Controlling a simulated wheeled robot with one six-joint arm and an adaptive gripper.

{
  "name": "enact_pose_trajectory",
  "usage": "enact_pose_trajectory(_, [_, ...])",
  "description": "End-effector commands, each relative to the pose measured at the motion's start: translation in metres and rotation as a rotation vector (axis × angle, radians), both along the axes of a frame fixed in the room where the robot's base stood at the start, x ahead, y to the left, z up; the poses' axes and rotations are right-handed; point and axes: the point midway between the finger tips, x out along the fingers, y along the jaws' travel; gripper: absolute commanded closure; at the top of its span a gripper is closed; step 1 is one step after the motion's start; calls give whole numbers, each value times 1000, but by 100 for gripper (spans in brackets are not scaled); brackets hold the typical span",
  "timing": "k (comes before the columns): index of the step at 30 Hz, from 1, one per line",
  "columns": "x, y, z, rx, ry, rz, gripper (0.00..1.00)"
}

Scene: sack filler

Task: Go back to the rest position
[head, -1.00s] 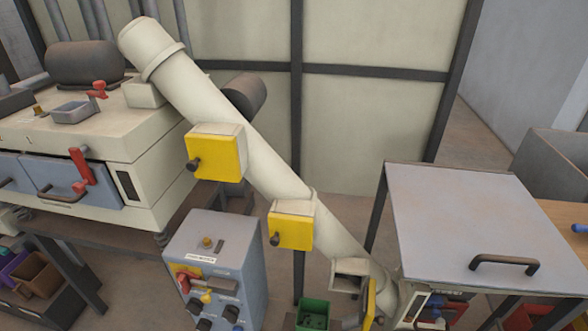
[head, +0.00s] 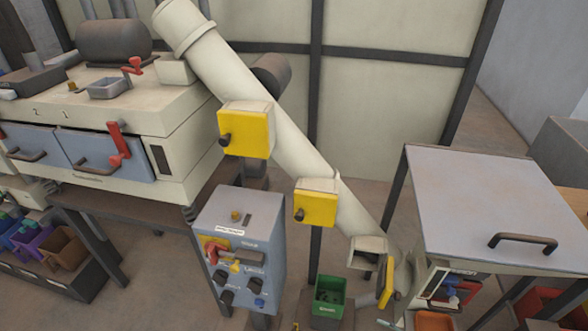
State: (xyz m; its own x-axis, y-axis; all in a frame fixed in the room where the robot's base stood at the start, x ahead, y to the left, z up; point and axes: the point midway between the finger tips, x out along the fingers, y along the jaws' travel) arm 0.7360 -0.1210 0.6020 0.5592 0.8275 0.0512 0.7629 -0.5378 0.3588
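My gripper and arm do not show in the head view, so its state is hidden. The sack filler's cream inclined tube (head: 245,95) runs from upper left down to lower right. It carries yellow boxes with dark knobs, an upper one (head: 246,133) and a lower one (head: 316,206). At its foot is an open spout box (head: 369,251) with a yellow flap (head: 386,283) beside it. A grey control box (head: 240,245) with several knobs and a red-and-yellow switch stands below the tube.
A cream machine (head: 110,115) with blue drawers and red handles stands at left. Colored bins (head: 40,240) sit below it. A grey-lidded cabinet (head: 480,205) with a dark handle stands at right. A green bin (head: 329,296) is on the floor at the bottom middle.

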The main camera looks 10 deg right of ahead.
Motion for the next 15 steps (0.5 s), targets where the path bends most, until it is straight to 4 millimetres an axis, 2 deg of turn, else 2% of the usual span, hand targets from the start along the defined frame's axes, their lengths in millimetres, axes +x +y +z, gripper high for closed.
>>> enact_pose_trajectory(4, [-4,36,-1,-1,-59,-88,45])
enact_pose_trajectory(8, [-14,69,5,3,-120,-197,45])
enact_pose_trajectory(15, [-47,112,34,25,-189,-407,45])
